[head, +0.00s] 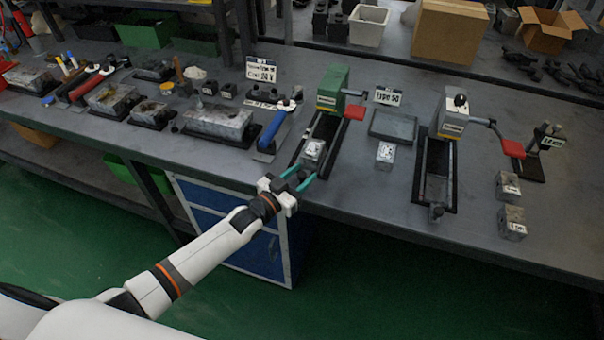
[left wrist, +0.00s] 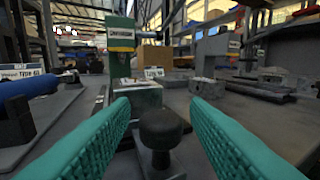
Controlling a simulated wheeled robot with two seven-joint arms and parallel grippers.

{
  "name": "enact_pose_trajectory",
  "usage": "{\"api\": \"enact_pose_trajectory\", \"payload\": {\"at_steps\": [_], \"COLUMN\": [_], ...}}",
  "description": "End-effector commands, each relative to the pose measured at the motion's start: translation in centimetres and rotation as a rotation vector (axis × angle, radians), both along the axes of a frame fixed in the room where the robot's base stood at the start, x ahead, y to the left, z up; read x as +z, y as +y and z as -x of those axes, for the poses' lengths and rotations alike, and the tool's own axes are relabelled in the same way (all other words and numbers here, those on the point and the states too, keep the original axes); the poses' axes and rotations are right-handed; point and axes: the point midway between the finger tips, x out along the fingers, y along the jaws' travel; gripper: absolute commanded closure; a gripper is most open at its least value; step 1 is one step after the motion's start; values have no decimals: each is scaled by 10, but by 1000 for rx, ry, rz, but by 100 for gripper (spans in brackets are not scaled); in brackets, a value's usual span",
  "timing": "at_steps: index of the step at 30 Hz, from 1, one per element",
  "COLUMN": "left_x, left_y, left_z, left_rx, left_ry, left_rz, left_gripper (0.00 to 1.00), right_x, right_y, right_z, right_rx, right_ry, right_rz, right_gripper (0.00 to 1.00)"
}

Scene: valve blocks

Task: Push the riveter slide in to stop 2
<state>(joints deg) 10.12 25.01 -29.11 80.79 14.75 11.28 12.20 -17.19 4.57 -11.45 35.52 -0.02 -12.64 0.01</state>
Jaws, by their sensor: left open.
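The green riveter (head: 332,88) with a red lever stands at the back of a dark rail (head: 325,130); its green column also shows in the left wrist view (left wrist: 121,48). A pale metal block (head: 313,152) sits on the slide at the rail's front part, before the column. A black knob (left wrist: 162,130) is at the slide's near end. My left gripper (head: 300,182) is open at the bench's front edge. In the left wrist view its teal fingers lie on either side of the knob with visible gaps. The stop marks cannot be made out. My right gripper is not in view.
A blue-handled tool (head: 272,130) lies close to the left of the green riveter.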

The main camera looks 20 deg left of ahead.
Motion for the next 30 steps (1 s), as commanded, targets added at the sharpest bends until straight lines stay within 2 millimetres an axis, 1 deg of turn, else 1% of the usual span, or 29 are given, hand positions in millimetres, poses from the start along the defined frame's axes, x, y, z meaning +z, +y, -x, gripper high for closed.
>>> {"api": "enact_pose_trajectory", "payload": {"at_steps": [3, 10, 11, 18, 19, 30], "left_x": [0, 0, 0, 0, 0, 0], "left_y": [-3, -3, -3, -3, -3, -2], "left_z": [-4, -5, -5, -4, -4, -4], "left_rx": [-1, -1, -1, -1, -1, -1], "left_ry": [0, 0, 0, 0, 0, 0], "left_rz": [1, 1, 1, 1, 1, 0], "left_gripper": [58, 58, 59, 98, 100, 100], "right_x": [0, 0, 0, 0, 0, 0], "right_y": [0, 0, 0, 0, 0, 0], "right_z": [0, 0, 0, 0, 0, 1], "right_rx": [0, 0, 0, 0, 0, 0], "right_ry": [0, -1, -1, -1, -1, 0], "right_rz": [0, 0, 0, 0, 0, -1], "right_gripper": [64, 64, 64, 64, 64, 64]}}
